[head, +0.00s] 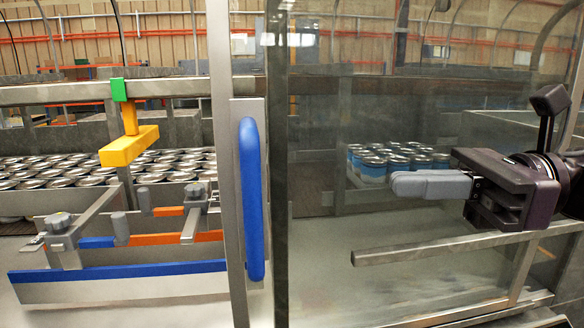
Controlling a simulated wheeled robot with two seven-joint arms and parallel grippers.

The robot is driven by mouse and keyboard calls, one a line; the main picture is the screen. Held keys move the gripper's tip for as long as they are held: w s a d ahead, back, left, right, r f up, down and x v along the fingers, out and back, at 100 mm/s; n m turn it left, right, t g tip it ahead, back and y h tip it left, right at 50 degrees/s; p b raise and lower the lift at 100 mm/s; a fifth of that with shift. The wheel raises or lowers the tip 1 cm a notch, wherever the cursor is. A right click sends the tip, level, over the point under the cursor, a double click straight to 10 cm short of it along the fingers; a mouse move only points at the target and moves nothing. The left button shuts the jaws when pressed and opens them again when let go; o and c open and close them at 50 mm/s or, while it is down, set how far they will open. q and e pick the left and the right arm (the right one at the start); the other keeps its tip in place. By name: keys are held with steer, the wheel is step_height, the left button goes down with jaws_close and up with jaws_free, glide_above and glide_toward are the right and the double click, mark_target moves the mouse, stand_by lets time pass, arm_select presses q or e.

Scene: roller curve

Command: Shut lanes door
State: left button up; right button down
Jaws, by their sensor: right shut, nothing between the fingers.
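The lanes door shows as a clear panel (330,230) with a metal edge post (234,190) near the middle of the head view. A long blue upright handle (251,200) is fixed along this post. Left of the post, the lanes and cans are seen without a panel clearly in front. My right gripper (395,184) is at the right, shut and empty, its grey fingers pointing left toward the handle. It is well apart from the handle. I cannot tell how close the fingers are to the clear panel. My left gripper is not in view.
Many silver-topped cans (60,175) fill the lanes at left, behind guide rails with a blue strip (117,271). A yellow block (129,146) hangs from a green clamp (119,90) on the top rail. Blue-and-white cans (375,164) and a metal bar (440,249) show at right.

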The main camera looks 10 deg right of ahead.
arm_select(q)
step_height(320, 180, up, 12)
steer(key=p, duration=1.1)
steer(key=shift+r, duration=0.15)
arm_select(e)
steer(key=w+a, duration=0.2)
steer(key=a, duration=1)
steer(key=shift+a, duration=0.25)
